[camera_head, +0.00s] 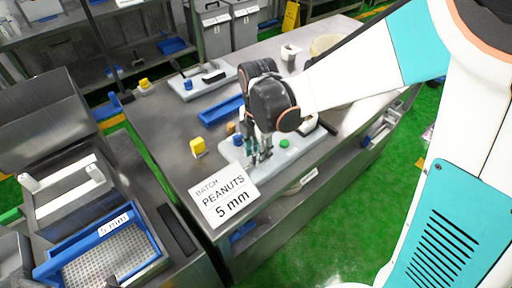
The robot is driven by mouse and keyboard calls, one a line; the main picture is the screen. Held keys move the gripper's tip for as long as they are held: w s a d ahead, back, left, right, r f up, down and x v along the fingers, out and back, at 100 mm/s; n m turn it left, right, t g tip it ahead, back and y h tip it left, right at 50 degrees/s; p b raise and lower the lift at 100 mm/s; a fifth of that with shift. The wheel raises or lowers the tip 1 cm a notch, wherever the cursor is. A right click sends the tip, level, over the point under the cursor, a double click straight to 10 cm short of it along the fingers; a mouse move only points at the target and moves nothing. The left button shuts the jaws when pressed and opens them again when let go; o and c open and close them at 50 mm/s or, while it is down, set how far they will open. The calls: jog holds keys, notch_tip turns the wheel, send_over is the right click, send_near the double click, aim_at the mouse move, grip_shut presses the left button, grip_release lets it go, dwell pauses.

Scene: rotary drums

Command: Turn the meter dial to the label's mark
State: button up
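A white label (225,197) reading "BATCH PEANUTS 5 mm" is at the front edge of the steel table. Behind it is a pale grey panel (298,153) with a green button (284,143) on its right side and a small blue part (238,140) on its left. My gripper (260,158) points down over the middle of this panel, at or very near its surface. Its fingers and wrist cover that part of the panel. I cannot make out a dial or its mark there, nor whether the fingers hold anything.
A yellow block (197,147) and a blue tray (220,110) lie left of and behind the panel. A second panel (203,80) lies farther back. At lower left, a blue-framed sieve (108,258) carries a "5 mm" tag (114,224). The table's left strip is clear.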

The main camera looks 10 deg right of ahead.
jog(key=shift+c, duration=0.6)
grip_shut()
